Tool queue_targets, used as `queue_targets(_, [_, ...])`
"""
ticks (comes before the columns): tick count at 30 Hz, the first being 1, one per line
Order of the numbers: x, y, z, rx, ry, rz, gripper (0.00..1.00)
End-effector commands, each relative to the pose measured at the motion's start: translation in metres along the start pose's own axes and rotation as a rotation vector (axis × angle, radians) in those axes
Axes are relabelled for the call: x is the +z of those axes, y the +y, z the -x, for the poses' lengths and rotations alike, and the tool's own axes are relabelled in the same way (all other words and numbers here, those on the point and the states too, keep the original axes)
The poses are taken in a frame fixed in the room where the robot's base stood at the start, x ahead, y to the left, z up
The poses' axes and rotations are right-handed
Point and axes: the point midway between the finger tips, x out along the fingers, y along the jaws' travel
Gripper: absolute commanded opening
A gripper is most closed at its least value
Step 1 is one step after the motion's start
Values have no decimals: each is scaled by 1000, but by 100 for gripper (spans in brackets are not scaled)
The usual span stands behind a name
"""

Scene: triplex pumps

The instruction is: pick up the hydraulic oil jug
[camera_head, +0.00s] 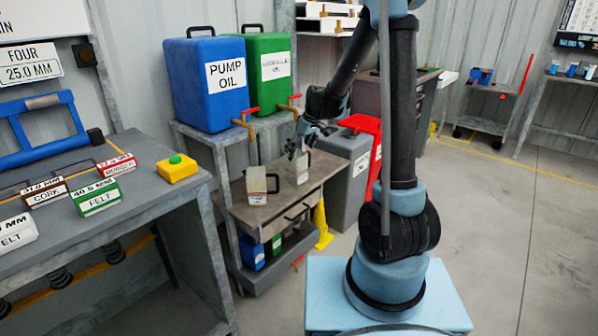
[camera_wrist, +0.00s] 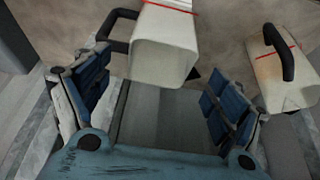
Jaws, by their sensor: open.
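Two small pale jugs with dark handles stand on the low wooden-topped bench (camera_head: 268,204). The left jug (camera_head: 257,188) has a label that seems to read pump oil. The right jug (camera_head: 298,172), likely the hydraulic oil jug, is partly hidden by my gripper (camera_head: 302,148) and its label is not legible. In the wrist view my gripper (camera_wrist: 153,92) is open and empty, with blue-padded fingers apart. One pale jug (camera_wrist: 165,45) with a red line lies just ahead of the gap between them. Another pale jug (camera_wrist: 282,80) is off to the right.
A blue pump oil tank (camera_head: 210,82) and a green tank (camera_head: 268,66) with red-handled taps stand on a rack just behind the bench. A grey bin (camera_head: 347,160) and a red container (camera_head: 372,135) are to the right. The floor (camera_head: 500,220) at right is clear.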

Motion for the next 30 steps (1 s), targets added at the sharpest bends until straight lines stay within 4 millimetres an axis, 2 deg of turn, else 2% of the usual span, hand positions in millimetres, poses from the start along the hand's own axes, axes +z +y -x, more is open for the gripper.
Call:
queue_targets(6, [0, 0, -19, 0, 0, 0, 87])
queue_targets(16, [0, 0, -22, 0, 0, 0, 87])
queue_targets(24, [0, 0, -22, 0, 0, 0, 25])
queue_targets(26, [0, 0, -22, 0, 0, 0, 17])
queue_targets(30, [0, 0, -22, 0, 0, 0, 17])
